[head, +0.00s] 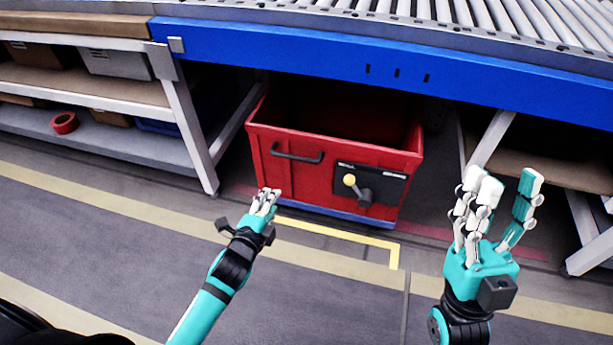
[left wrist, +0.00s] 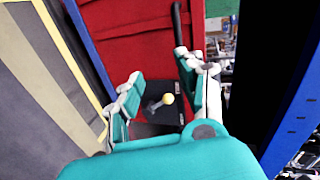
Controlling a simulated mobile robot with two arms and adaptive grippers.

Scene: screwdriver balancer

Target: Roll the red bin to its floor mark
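The red bin (head: 285,190) stands under the blue conveyor frame, with a black bar handle (head: 297,154) and a dark panel with a lever and yellow knob (head: 350,181) on its front. A yellow floor mark (head: 345,237) forms a corner on the floor in front of it. My left gripper (head: 265,200) is before the bin's lower left front. In the left wrist view its fingers are spread and empty, with the yellow knob (left wrist: 167,99) showing between them, apart from them. My right gripper (head: 500,195) is raised to the right of the bin, open and empty.
The blue conveyor frame (head: 330,55) crosses above the bin. A shelf rack (head: 90,90) with boxes and a red tape roll (head: 64,123) is at left. Another rack leg (head: 492,140) is at right. The grey floor (head: 130,230) in front is clear.

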